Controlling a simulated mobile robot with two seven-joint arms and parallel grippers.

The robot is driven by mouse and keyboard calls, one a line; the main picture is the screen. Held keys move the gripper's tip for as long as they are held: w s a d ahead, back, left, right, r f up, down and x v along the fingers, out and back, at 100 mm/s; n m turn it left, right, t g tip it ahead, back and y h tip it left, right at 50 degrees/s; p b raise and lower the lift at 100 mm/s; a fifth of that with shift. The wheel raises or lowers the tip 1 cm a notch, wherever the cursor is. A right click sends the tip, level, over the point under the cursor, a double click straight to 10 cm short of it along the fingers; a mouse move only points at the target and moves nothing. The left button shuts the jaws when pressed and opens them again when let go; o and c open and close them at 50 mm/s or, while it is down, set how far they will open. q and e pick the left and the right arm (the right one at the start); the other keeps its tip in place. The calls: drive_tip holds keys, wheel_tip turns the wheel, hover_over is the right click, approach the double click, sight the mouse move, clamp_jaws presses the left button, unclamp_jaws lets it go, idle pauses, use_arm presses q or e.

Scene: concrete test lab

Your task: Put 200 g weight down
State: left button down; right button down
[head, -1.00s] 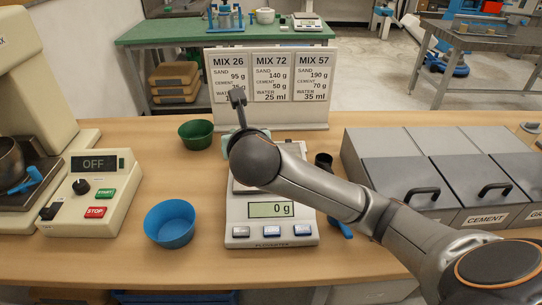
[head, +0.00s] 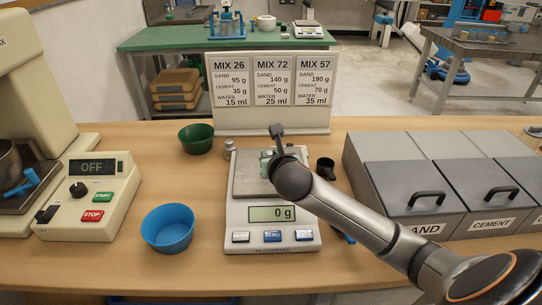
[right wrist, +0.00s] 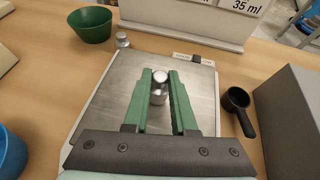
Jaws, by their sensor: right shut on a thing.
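My right gripper (head: 267,162) is over the steel pan of the scale (head: 240,213), its green fingers pointing down. In the right wrist view the fingers (right wrist: 160,78) are shut on a small silver knobbed weight (right wrist: 160,88), which I take as the 200 g weight. It is upright over the pan (right wrist: 110,100); whether its base touches the pan is hard to tell. The scale display (head: 268,213) reads 0 g. A smaller silver weight (head: 230,148) stands behind the pan's left rear corner, also in the right wrist view (right wrist: 122,40). My left gripper is not in view.
A green bowl (head: 196,138) stands behind left of the scale and a blue bowl (head: 168,228) in front left. A black cup with a handle (right wrist: 238,108) is right of the scale. Grey lidded bins (head: 430,185) fill the right; the mix board (head: 272,90) stands behind.

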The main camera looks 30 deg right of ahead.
drive_tip(key=c, duration=0.7)
unclamp_jaws()
drive_tip(key=shift+f, duration=0.1)
drive_tip(key=shift+s+a+r, duration=0.1)
drive_tip(key=shift+r, duration=0.15)
drive_tip(key=p+v, duration=0.1)
drive_tip(key=v, duration=1)
drive_tip(key=shift+s+a+r, duration=0.1)
drive_tip(key=shift+s, duration=0.25)
